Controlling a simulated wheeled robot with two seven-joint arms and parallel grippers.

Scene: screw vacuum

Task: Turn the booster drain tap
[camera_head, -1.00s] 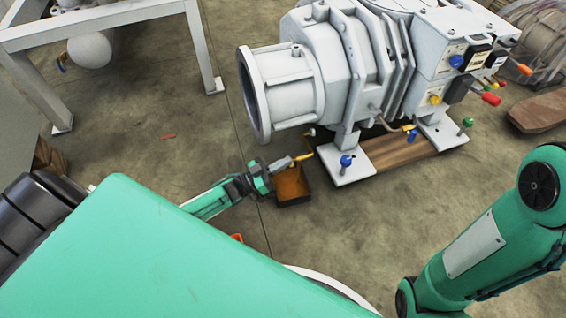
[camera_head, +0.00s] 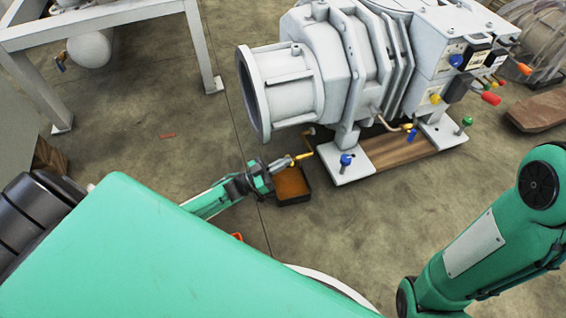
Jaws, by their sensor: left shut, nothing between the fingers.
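The booster drain tap shows as a small yellow piece (camera_head: 304,154) low under the wide round flange of the white pump (camera_head: 290,90). My left gripper (camera_head: 283,163) reaches in from the left. It is shut with nothing held, and its tip is right beside the yellow piece. I cannot tell whether they touch. My right gripper is out of view; only my right arm shows at the right.
An open dark tray with a brown inside (camera_head: 292,183) lies on the floor below the tap. The pump stands on white feet and a wooden base (camera_head: 405,151). A white metal frame (camera_head: 203,45) stands at the upper left. The floor right of the tray is clear.

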